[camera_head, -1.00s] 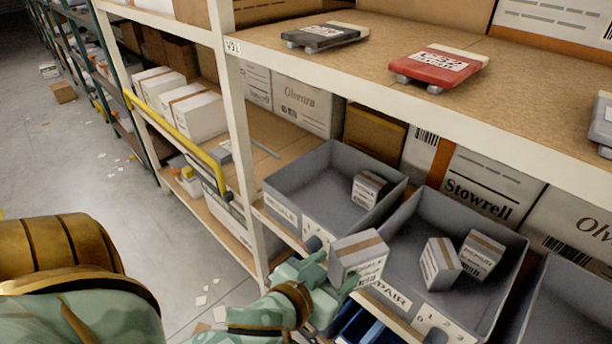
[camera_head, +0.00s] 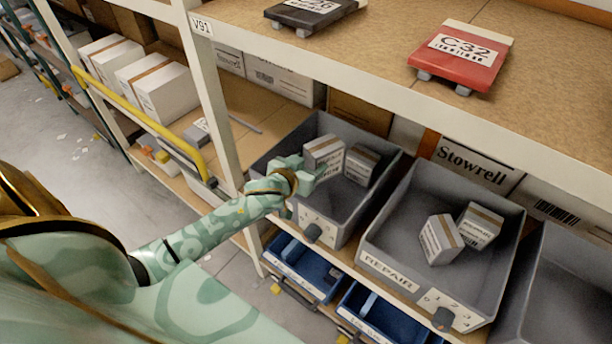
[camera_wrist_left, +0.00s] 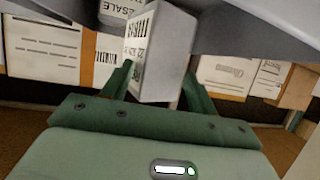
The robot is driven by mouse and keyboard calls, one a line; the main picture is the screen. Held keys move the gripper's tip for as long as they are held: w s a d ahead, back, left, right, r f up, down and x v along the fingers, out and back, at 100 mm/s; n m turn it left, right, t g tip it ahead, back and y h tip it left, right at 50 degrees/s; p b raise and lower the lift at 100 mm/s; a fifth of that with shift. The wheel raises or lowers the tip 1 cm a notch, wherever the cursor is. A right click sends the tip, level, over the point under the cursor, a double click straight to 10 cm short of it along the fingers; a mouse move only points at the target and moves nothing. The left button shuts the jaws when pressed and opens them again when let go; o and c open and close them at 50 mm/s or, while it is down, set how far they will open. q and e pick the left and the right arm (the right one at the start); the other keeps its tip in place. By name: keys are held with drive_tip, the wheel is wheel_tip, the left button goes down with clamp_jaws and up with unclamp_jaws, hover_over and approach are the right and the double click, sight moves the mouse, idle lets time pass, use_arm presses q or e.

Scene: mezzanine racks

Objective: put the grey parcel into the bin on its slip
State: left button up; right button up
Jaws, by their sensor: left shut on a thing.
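The grey parcel (camera_head: 322,157), a box with a brown tape strip and a white printed label, is held by my left gripper (camera_head: 308,178) over the left grey bin (camera_head: 345,207). In the left wrist view the parcel (camera_wrist_left: 163,52) stands tilted between the two green fingers of the gripper (camera_wrist_left: 157,82). Its slip shows a barcode, but I cannot read its words surely. Another parcel (camera_head: 361,165) is in the left bin, just right of the held one. The middle bin (camera_head: 385,235), marked REPAIR, holds two parcels (camera_head: 441,239). My right gripper is not in view.
A third grey bin (camera_head: 560,300) stands at the right. The upper shelf (camera_head: 350,50) overhangs the bins and carries a red C32 device (camera_head: 462,60). A shelf post (camera_head: 222,90) and a yellow rail (camera_head: 140,112) are at left. Blue drawers (camera_head: 300,268) lie below.

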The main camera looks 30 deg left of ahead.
use_arm(q)
drive_tip(key=shift+w+a+f, duration=0.1)
drive_tip(key=shift+a+f, duration=0.1)
drive_tip(key=shift+f, duration=0.05)
drive_tip(key=shift+a+f+b, duration=0.15)
drive_tip(key=shift+f+b, duration=0.45)
drive_tip(key=shift+f, duration=0.7)
drive_tip(key=shift+a+f+b, duration=0.1)
drive_tip(key=shift+f+b, duration=0.45)
drive_tip(key=shift+f, duration=0.7)
drive_tip(key=o, duration=1.2)
